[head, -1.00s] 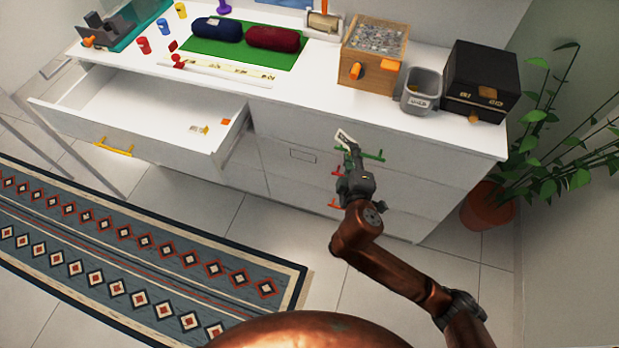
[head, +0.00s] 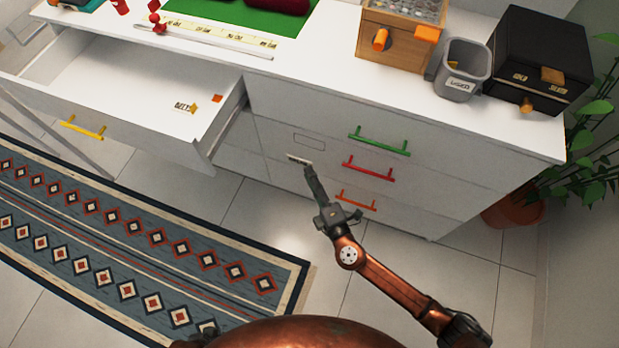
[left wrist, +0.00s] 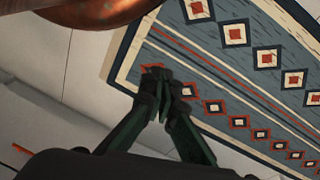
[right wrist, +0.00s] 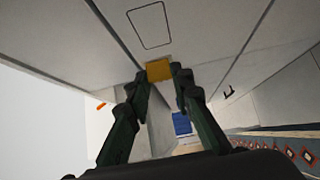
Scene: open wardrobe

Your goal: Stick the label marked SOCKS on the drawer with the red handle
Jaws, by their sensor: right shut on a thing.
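My right gripper (head: 306,170) is shut on a small white label (head: 299,160), whose print is too small to read. It holds the label at the drawer front left of the red handle (head: 368,171). I cannot tell whether the label touches the front. In the right wrist view, a yellow-orange patch (right wrist: 159,70), apparently the label's back, sits at the fingertips. The red-handled drawer (head: 330,171) is closed, between the green handle (head: 379,141) above and the orange handle (head: 356,200) below. My left gripper (left wrist: 165,92) is shut and empty above the rug.
A drawer with a yellow handle (head: 82,127) stands open at left, with a small label (head: 185,107) inside. An outlined rectangle (head: 309,142) marks the green-handled drawer. A grey bin (head: 463,70), black box (head: 541,62) and wooden box (head: 400,38) stand on top. A plant (head: 592,165) is at right.

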